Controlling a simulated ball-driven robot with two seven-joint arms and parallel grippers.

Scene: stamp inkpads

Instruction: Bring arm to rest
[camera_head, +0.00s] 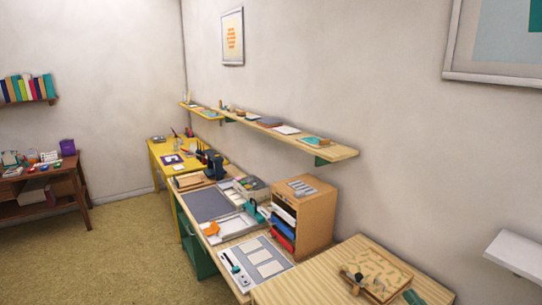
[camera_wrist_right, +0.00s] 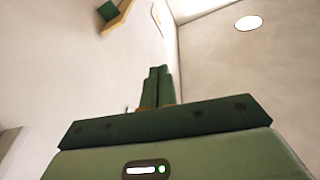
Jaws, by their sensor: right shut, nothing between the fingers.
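My right gripper shows in the right wrist view (camera_wrist_right: 158,88) as two dark green fingers standing side by side, closed together with nothing between them. In the head view only a small dark green part of it seems to show at the bottom right edge (camera_head: 412,297), beside the patterned board; the rest is cut off. In the wrist view it is clear of every object, with wall and ceiling beyond its tips. My left gripper is in neither view.
A wooden table (camera_head: 345,255) bears a patterned board (camera_head: 385,268) with small items. Beyond it stand a wooden drawer unit (camera_head: 318,209) and a worktop with trays. A long wall shelf (camera_head: 335,154) hangs above; its underside shows in the wrist view (camera_wrist_right: 118,20). The floor (camera_head: 130,250) at left is clear.

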